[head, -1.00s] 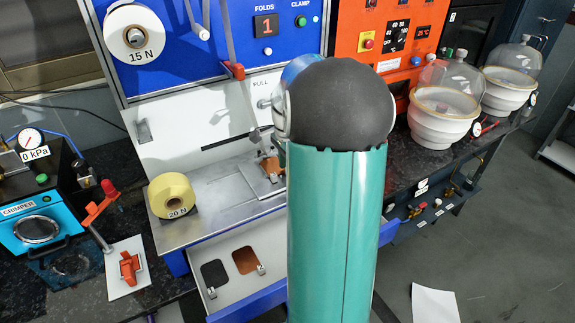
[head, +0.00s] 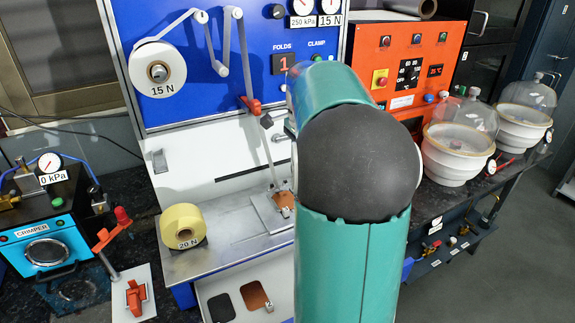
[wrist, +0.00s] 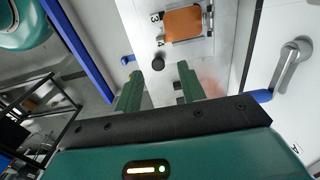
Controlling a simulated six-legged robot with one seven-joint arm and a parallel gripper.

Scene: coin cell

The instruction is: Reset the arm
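My gripper (wrist: 160,83) shows in the wrist view with its two green fingers spread apart and nothing between them. It hangs over a pale surface of the blue machine. A copper-coloured sheet (wrist: 183,24) lies on a plate beyond the fingertips, apart from them. In the head view my teal arm with its dark round joint fills the middle and hides part of the machine; the gripper is not visible there.
The blue machine (head: 185,100) stands behind my arm, with a yellow roll (head: 183,226) on its deck. An open drawer (head: 215,292) below holds black and copper sheets. The crimper (head: 42,240) is at left. Glass-domed vessels (head: 458,145) stand at right.

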